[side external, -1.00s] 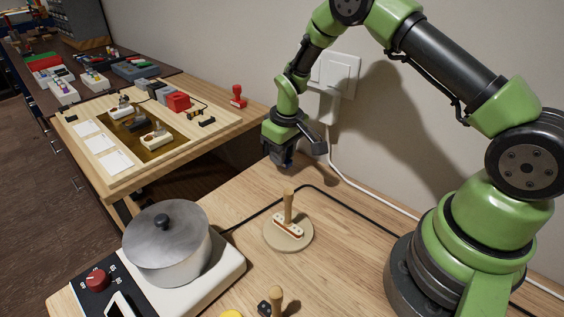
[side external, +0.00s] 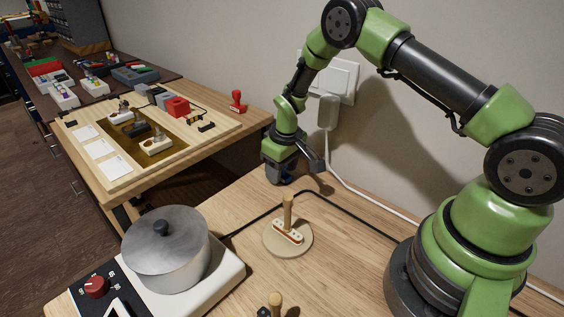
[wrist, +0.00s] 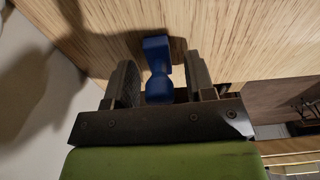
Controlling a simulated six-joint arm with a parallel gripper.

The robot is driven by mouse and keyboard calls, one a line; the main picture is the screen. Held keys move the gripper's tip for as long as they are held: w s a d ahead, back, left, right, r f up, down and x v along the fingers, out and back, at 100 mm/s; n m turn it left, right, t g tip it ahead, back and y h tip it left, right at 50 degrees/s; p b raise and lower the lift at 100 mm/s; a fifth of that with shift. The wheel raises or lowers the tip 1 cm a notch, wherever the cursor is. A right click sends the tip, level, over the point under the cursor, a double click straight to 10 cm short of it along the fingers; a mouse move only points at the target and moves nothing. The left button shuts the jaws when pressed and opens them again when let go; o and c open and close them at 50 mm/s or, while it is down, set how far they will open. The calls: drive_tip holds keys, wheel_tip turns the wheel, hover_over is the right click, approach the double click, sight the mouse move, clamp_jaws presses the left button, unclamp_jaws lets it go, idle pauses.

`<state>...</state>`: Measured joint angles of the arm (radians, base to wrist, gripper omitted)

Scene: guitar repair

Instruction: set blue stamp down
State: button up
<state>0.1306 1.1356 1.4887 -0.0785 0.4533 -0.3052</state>
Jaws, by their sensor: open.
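The blue stamp (wrist: 157,62) shows between the two open fingers of my gripper (wrist: 161,84) in the wrist view. Its rounded handle is toward the gripper and its flat end is by the wooden surface. A gap shows on each side of the handle. In the side view my gripper (side external: 281,178) is low at the back edge of the wooden table (side external: 235,200), and only a little blue of the stamp shows there. The stamp's contact with the table is partly hidden by the gripper.
A round wooden stand (side external: 278,246) with a peg and a white-and-red piece stands in front of my gripper. A pot (side external: 165,250) is on a hotplate at left. A red stamp (side external: 238,101) stands on the other table. A black cable (side external: 345,210) crosses the tabletop.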

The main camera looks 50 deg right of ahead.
wheel_tip(320, 180, up, 12)
drive_tip(key=s+r, duration=0.1)
drive_tip(key=s, duration=0.1)
wheel_tip(320, 180, up, 13)
drive_tip(key=m+t, duration=0.2)
drive_tip(key=t, duration=0.1)
hover_over(286, 177)
drive_tip(key=s+a, duration=0.4)
drive_tip(key=s, duration=0.4)
drive_tip(key=s+a+r+m+t+y, duration=0.1)
drive_tip(key=s+r, duration=0.1)
drive_tip(key=s, duration=0.5)
drive_tip(key=s+a+r+m+t+y, duration=0.1)
drive_tip(key=s+a+r, duration=0.1)
drive_tip(key=s, duration=0.5)
drive_tip(key=shift+s+a+r+t, duration=0.15)
drive_tip(key=shift+s+t, duration=0.05)
drive_tip(key=shift+t, duration=0.2)
